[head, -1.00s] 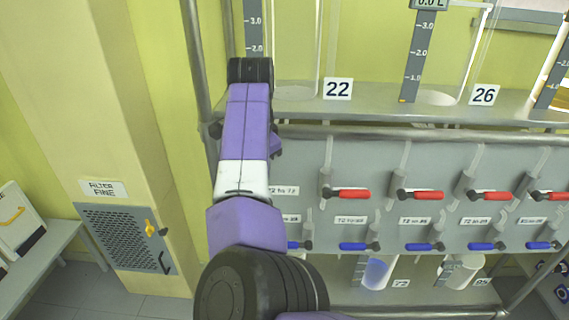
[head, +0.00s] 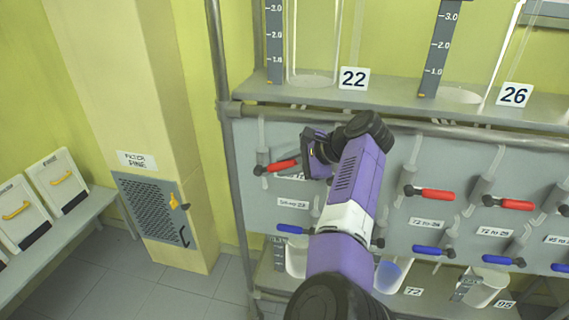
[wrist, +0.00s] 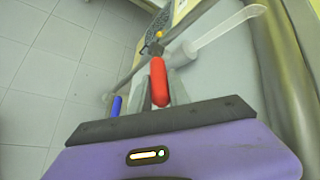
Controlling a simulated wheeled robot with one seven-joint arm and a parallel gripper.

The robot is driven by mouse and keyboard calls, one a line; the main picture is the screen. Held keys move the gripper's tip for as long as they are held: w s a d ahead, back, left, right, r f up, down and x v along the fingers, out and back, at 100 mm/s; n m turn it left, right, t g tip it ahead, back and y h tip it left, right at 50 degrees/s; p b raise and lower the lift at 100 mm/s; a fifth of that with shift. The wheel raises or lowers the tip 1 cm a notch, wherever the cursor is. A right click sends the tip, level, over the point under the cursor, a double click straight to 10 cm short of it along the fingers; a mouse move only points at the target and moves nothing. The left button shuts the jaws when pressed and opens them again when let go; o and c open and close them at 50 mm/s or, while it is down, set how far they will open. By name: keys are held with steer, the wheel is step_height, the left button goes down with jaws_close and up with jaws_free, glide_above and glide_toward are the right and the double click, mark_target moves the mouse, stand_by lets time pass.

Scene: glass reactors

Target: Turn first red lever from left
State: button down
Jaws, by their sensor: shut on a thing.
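The first red lever from the left (head: 283,166) sits on the upper row of the grey panel (head: 255,200), tilted a little up to the right from its dark valve. My gripper (head: 306,158) comes at it from the right and is shut on its free end. In the wrist view the red lever (wrist: 158,82) lies between the two grey fingers (wrist: 159,90), with its valve beyond them. Part of my arm covers the panel right of this lever, so the second red lever is hidden or hard to tell.
More red levers (head: 435,195) continue to the right. Blue levers (head: 292,229) form a row below. A shelf with glass cylinders and a number 22 sign (head: 354,78) is above. A metal post (head: 226,120) stands left of the panel, with open floor (head: 180,290) beyond.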

steer(key=shift+d+f+y, duration=0.2)
steer(key=shift+f+y, duration=0.3)
steer(key=c, duration=1.2)
jaws_free()
steer(key=shift+c, duration=0.2)
steer(key=b+v, duration=0.1)
steer(key=v, duration=0.6)
steer(key=shift+s+d+r+b, duration=0.15)
steer(key=shift+s+d+b, duration=0.1)
steer(key=shift+s+b, duration=0.1)
